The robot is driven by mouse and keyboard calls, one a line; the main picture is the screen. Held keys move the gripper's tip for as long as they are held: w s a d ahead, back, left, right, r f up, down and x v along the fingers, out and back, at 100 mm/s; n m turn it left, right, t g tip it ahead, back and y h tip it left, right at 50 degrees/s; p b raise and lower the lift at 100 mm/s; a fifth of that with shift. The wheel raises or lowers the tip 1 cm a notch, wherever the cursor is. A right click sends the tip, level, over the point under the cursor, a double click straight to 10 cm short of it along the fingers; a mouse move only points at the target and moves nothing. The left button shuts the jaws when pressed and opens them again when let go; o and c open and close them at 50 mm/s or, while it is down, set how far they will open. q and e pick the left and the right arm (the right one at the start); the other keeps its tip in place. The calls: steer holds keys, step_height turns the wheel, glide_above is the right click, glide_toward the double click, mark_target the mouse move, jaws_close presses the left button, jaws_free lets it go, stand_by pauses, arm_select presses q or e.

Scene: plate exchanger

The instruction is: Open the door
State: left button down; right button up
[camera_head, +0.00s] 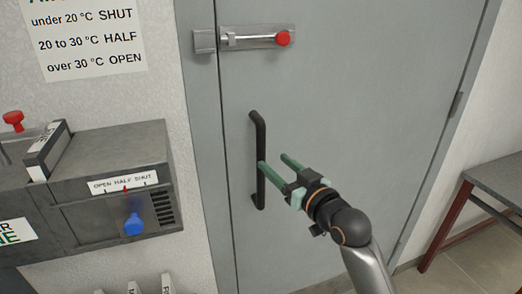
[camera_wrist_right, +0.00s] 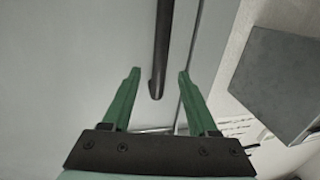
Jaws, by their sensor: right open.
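The grey door (camera_head: 340,130) is shut in its frame. A black vertical bar handle (camera_head: 260,135) is on its left side; it also shows in the right wrist view (camera_wrist_right: 163,45). A bolt (camera_head: 255,38) with a red knob (camera_head: 283,38) is above the handle. The knob is at the bolt's right end, and the rod appears to stop short of the keeper (camera_head: 204,41) on the frame. My right gripper (camera_head: 274,161) is open and empty at the handle's lower half. In the wrist view the handle appears between the fingers (camera_wrist_right: 158,74); contact cannot be told. My left gripper is out of view.
A dark grey box (camera_head: 90,200) with a blue knob (camera_head: 134,224) and an OPEN HALF SHUT scale juts from the left wall. A temperature sign (camera_head: 90,40) hangs above it. A grey table (camera_head: 500,180) stands at the right, beyond the door's hinge side.

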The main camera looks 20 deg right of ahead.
mark_target(263, 153)
steer(key=x, duration=0.7)
steer(key=shift+w+a, duration=0.1)
steer(key=shift+w, duration=0.15)
steer(key=shift+c, duration=0.2)
jaws_close()
stand_by(1.0)
